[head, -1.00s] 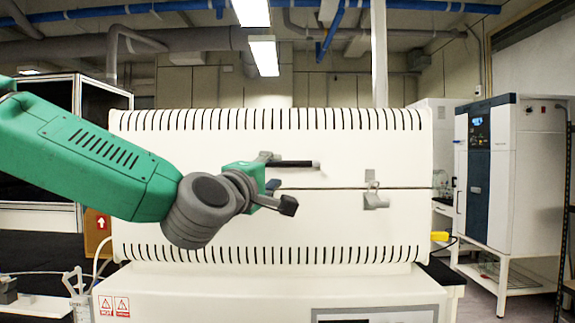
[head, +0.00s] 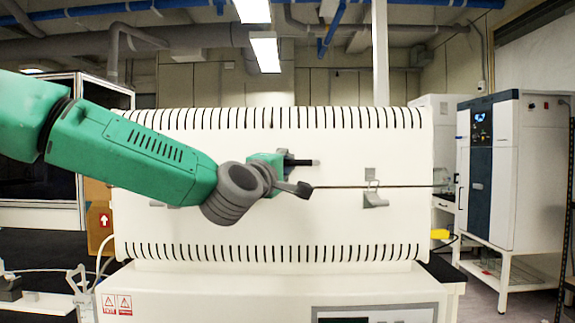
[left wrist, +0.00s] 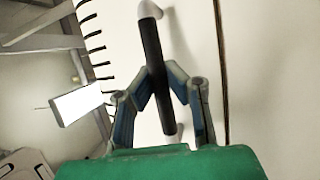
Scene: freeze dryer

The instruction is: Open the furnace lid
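The furnace (head: 180,225) is a wide cream box with slotted top and bottom bands. Its upper half, the lid (head: 220,150), lies down, with a dark seam running along the middle. A black bar handle (head: 301,162) sits on the lid just above the seam. My left gripper (head: 294,172) is at the handle. In the left wrist view, the handle (left wrist: 155,50) passes between the inward-angled fingers (left wrist: 162,76), which appear to touch it from both sides. In the head view, the gripper hides the handle's left part. My right gripper is not in view.
A metal latch (head: 374,190) sits at the seam, right of the handle. A white and blue cabinet (head: 500,165) stands at the right. A dark-windowed enclosure (head: 110,95) is at the left, behind my arm. A yellow item (head: 439,234) is beside the furnace's lower right.

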